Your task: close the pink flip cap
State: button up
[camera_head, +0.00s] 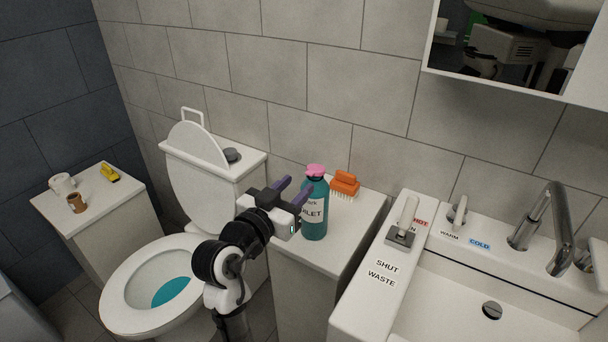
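A teal bottle (314,226) with a white label reading partly "ILET" stands upright on the white cabinet beside the toilet. Its pink flip cap (316,170) is on top; it is too small to tell how far the lid is lifted. My gripper (292,190) is just left of the bottle's upper part, below the cap. Its two purple fingers are apart, with nothing visible between them. I cannot tell whether the right finger touches the bottle.
An orange brush (344,184) lies behind and right of the bottle. The toilet (126,297) with raised lid is at left. The sink (412,313) with taps is at right. A low cabinet (108,207) at far left holds small items. The tiled wall is behind.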

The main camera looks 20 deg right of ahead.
aim_at(308, 175)
jog(key=shift+p+x, duration=0.4)
jog(key=shift+x, duration=1.7)
jog(key=shift+c, duration=0.5)
grip_shut()
